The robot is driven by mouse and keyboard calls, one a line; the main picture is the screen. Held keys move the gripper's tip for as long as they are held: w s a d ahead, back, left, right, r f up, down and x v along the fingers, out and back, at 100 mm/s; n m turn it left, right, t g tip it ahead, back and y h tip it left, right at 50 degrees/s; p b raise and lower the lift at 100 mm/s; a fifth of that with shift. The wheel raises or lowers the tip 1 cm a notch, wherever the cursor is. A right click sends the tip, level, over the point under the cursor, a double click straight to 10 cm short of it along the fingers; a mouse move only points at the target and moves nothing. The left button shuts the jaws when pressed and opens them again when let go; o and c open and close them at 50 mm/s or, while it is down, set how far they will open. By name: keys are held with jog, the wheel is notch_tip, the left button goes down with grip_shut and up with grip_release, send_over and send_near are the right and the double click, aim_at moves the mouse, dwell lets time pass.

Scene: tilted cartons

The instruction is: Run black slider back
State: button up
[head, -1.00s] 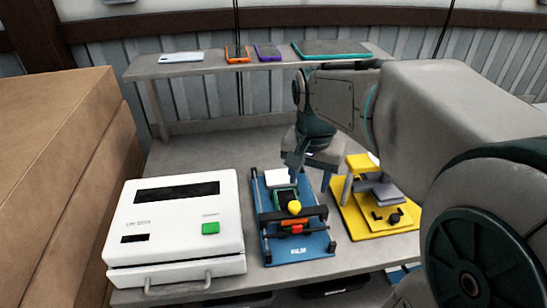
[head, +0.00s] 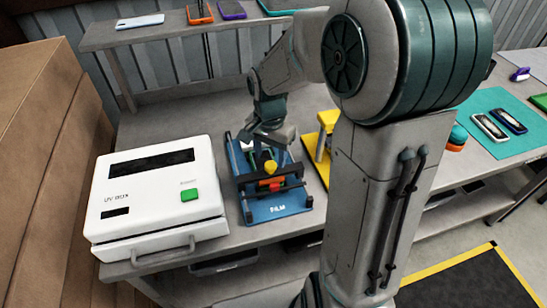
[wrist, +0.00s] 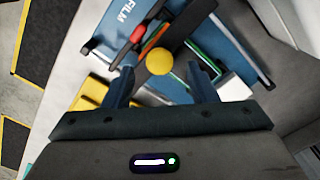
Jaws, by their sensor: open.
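The blue film fixture (head: 280,209), marked FILM, lies on the grey bench in the head view. The black slider (head: 290,182) is a bar across its rails, with a red-orange piece (head: 270,184) on it and a yellow ball knob (head: 270,167) above. The slider (wrist: 152,14) and the yellow knob (wrist: 159,61) also show in the wrist view. My gripper (wrist: 160,70) is open and empty, its two fingers apart, with the knob appearing between their tips. Contact cannot be told. In the head view my gripper (head: 268,145) hangs over the fixture's back part and hides some of it.
A white UV box (head: 150,225) stands left of the fixture. A yellow fixture (head: 324,127) stands close on the right, partly hidden by my arm. A shelf (head: 110,37) with phones runs behind. A teal mat (head: 490,110) lies at right.

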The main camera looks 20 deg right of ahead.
aim_at(271, 173)
jog(key=shift+f, duration=1.4)
